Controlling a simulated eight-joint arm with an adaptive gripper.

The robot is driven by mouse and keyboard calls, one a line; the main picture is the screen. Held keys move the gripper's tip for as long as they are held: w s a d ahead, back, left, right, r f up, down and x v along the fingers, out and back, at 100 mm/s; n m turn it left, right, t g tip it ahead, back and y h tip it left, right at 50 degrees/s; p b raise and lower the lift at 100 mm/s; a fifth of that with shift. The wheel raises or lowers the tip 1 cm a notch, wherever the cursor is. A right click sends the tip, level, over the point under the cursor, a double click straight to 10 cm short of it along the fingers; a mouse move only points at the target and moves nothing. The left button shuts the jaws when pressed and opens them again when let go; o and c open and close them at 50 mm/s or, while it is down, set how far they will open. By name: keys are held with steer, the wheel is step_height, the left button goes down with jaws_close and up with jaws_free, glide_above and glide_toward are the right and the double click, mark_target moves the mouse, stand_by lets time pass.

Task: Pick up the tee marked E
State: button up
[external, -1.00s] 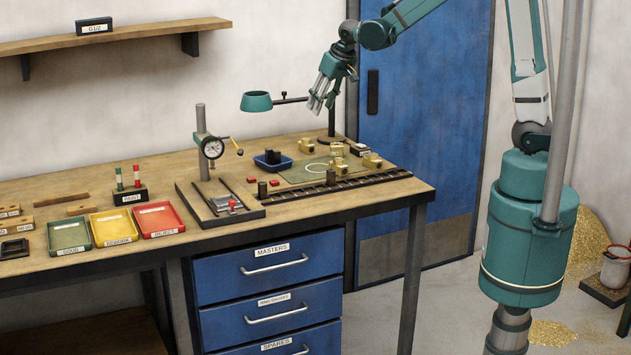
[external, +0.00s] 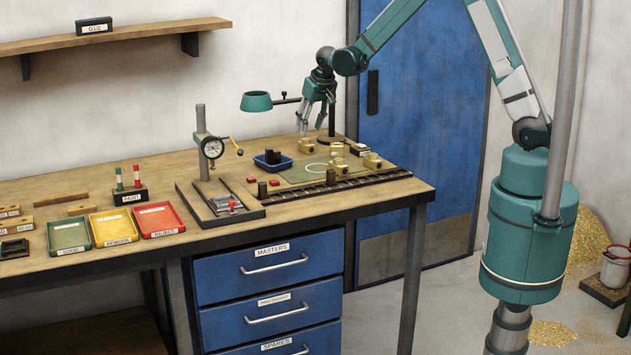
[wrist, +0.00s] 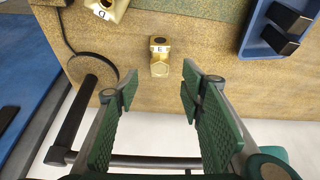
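The brass tee marked E (wrist: 159,66) stands on the wooden bench in the wrist view, its letter facing up on a white label. It appears just beyond and between my fingertips, not touched by them. In the external view, a brass tee (external: 304,145) between the blue bin and the lamp base matches its place. My gripper (wrist: 158,88) is open and empty, with green ribbed finger pads. In the external view my gripper (external: 317,120) hangs above the back of the bench, fingers pointing down.
The lamp's round black base (wrist: 93,72) and post stand left of the tee in the wrist view. A blue bin (wrist: 257,43) with black blocks is at right. Another lettered brass tee (wrist: 106,8) is at upper left. A green mat (external: 294,174) lies nearby.

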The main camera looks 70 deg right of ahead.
mark_target(306, 139)
steer(key=shift+f, duration=0.1)
stand_by(0.3)
steer(key=shift+x, duration=1.3)
steer(key=shift+d, duration=0.1)
steer(key=shift+x, duration=2.6)
steer(key=shift+c, duration=0.7)
jaws_close()
steer(key=shift+r, duration=0.2)
steer(key=shift+r, duration=4.85)
